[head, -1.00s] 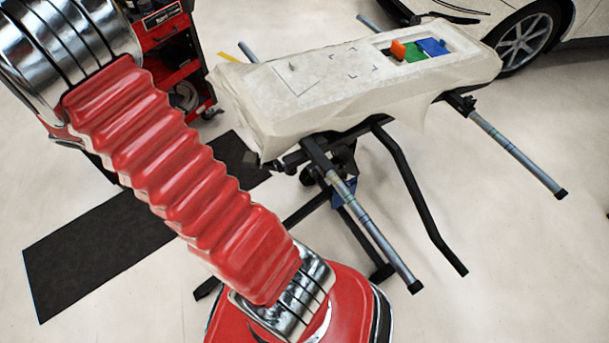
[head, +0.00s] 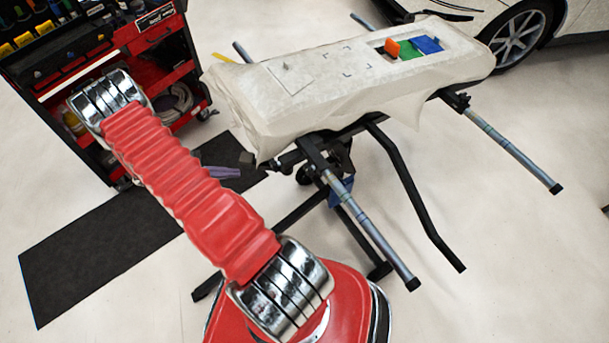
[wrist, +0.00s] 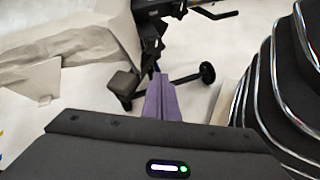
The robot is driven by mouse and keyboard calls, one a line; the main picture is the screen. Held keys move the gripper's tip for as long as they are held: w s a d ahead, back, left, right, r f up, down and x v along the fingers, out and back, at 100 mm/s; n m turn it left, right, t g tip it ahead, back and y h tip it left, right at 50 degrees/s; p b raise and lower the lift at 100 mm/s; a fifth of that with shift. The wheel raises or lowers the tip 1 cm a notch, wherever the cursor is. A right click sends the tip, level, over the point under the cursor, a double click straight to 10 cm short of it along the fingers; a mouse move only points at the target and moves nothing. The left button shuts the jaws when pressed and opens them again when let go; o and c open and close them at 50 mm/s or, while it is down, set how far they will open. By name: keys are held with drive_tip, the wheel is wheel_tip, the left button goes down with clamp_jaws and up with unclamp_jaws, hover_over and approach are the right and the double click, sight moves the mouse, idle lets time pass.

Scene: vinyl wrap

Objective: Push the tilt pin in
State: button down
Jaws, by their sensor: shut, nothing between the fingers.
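I cannot make out the tilt pin for certain in either view. The stand (head: 315,150) has a black frame and grey legs under a cloth-covered table top. In the wrist view, part of its black frame (wrist: 152,30) shows, with a black rod ending in a round black knob or wheel (wrist: 207,72). My gripper (wrist: 162,82) has purple fingers, shut and empty, pointing towards these parts. In the head view, the purple fingers (head: 222,173) show behind my red arm, left of the stand's near end. I see no contact with the stand.
A red tool cart (head: 160,60) stands at the back left, close to my arm. A dark mat (head: 90,245) lies on the floor. Coloured pieces (head: 410,50) sit in a recess of the table top. A white car (head: 570,30) is behind.

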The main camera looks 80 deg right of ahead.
drive_tip(key=s+d+f+n+h, duration=0.3)
drive_tip(key=s+f, duration=0.2)
drive_tip(key=f, duration=0.4)
drive_tip(key=s+d+f+n+g+h, duration=0.1)
drive_tip(key=s+d+f+n+h, duration=0.2)
drive_tip(key=s+f, duration=0.3)
wheel_tip(320, 180, down, 4)
drive_tip(key=shift+d+g, duration=0.3)
drive_tip(key=shift+d, duration=0.4)
drive_tip(key=x, duration=1.4)
drive_tip(key=shift+r, duration=0.2)
drive_tip(key=shift+w+d, duration=0.1)
drive_tip(key=shift+d, duration=0.05)
